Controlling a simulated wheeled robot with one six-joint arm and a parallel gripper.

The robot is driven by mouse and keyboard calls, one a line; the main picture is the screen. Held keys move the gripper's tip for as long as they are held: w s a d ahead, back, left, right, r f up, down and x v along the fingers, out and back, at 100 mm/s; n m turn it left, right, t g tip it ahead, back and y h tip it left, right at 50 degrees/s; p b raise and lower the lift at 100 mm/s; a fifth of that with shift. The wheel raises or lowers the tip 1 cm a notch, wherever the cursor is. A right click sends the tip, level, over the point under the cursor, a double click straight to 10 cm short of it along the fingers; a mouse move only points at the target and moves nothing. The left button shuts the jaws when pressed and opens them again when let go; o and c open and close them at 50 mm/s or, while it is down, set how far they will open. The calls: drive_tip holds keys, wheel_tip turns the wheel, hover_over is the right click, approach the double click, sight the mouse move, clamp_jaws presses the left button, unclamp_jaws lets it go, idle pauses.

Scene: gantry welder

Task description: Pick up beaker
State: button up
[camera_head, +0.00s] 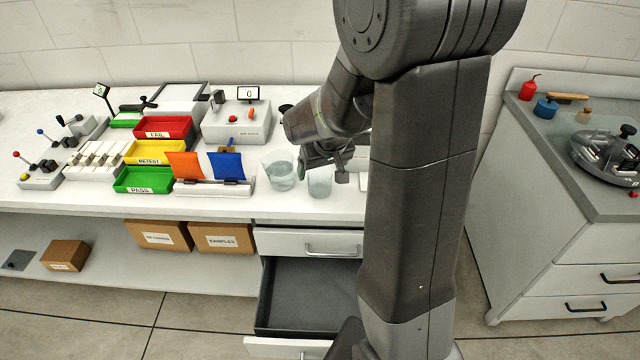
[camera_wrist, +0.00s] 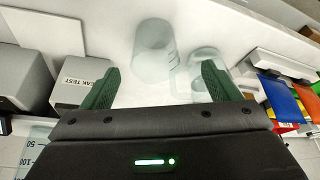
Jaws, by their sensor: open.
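Two clear beakers stand on the white bench. The right one (camera_head: 320,183) is near the bench's front edge, below my gripper; it shows in the wrist view (camera_wrist: 154,50) just beyond the gap between the fingers. The left one (camera_head: 281,176) holds some pale liquid; it shows in the wrist view (camera_wrist: 203,62), partly behind a fingertip. My gripper (camera_head: 327,163) is open and empty, its green fingers (camera_wrist: 157,88) apart. It is above and behind the right beaker; I cannot tell the exact gap. The frames do not show which beaker the task means.
A stand with orange (camera_head: 187,165) and blue (camera_head: 227,166) flaps is left of the beakers. A grey box labelled LEAK TEST (camera_wrist: 84,80) is near the left finger. A drawer (camera_head: 300,300) under the bench is open. Marked glassware (camera_wrist: 35,150) shows at lower left.

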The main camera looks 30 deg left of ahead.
sight(320, 174)
drive_tip(key=x, duration=0.2)
drive_tip(key=shift+w+a+f, duration=0.15)
drive_tip(key=shift+f, duration=0.1)
drive_tip(key=shift+w+a+f, duration=0.1)
drive_tip(key=shift+a+f, duration=0.05)
drive_tip(key=shift+f, duration=0.35)
drive_tip(key=shift+w+p+x, duration=0.2)
drive_tip(key=shift+p+x, duration=0.1)
drive_tip(key=shift+x, duration=1.05)
drive_tip(key=shift+w+p+x, duration=0.2)
drive_tip(key=shift+p+x, duration=0.05)
drive_tip(key=shift+x, duration=1.1)
drive_tip(key=shift+r, duration=0.1)
drive_tip(key=shift+c, duration=0.4)
drive_tip(key=c, duration=1)
